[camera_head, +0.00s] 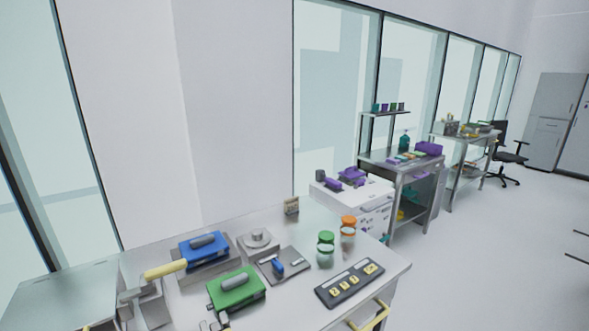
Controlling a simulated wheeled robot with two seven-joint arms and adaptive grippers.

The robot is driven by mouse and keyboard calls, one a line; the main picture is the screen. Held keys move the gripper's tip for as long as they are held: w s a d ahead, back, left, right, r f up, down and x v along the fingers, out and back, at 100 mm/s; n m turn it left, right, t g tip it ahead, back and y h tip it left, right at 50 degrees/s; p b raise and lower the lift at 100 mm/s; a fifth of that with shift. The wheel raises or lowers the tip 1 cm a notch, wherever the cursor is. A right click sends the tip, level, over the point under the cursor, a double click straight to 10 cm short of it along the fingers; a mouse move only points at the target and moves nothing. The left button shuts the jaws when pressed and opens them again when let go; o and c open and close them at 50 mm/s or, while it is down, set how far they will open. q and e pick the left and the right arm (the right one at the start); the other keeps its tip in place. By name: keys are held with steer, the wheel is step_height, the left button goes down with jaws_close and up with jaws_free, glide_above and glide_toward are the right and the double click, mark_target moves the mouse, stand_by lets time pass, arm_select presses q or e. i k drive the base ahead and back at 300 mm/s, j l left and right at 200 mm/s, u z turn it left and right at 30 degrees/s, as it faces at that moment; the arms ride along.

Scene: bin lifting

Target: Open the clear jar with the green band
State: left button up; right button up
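A clear jar with green on it (325,256) stands upright near the right end of the near table. Its green top is on, and clear glass shows below; a separate band is too small to make out. Just behind it, to the right, stands a similar clear jar with an orange top (348,233). The two jars are close together. Neither of my grippers is in view.
A small clear patch lies left of the panel.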

mark_target(326, 252)
steer(key=i+l+u, duration=0.35)
steer(key=l, duration=0.55)
steer(key=l+u, duration=0.4)
steer(key=l, duration=0.5)
steer(key=l+u, duration=0.35)
steer(key=l, duration=0.65)
steer(key=i, duration=0.1)
